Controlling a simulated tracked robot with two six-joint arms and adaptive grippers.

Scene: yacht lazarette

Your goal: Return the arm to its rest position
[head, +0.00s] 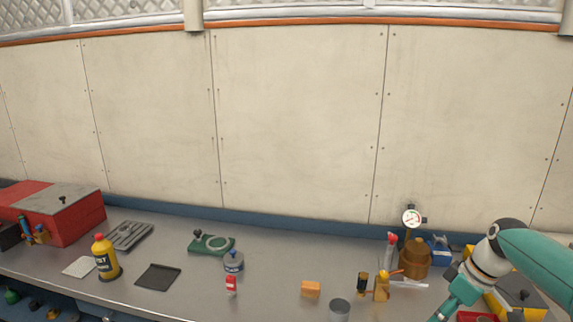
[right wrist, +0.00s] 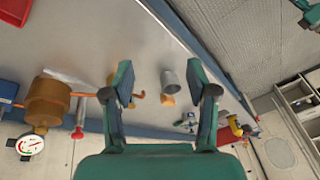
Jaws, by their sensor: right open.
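My right arm (head: 540,258) comes in from the right edge in the head view, over the right end of the workbench. Its teal wrist (head: 462,287) is bent down toward the bottom edge, and the fingertips are not clear there. In the right wrist view my right gripper (right wrist: 160,80) has its two fingers spread wide apart with nothing held. The grey cup (right wrist: 172,80) and orange block (right wrist: 168,100) show beyond the gap, on the bench and apart from the fingers. My left gripper cannot be made out in the head view.
The metal workbench (head: 265,285) runs along a panelled wall (head: 300,120). A brass cylinder (head: 414,260), a pressure gauge (head: 411,217), an orange oil can (head: 381,287) and a red-capped tube (head: 390,250) stand near my right arm. A red toolbox (head: 75,222) is far left.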

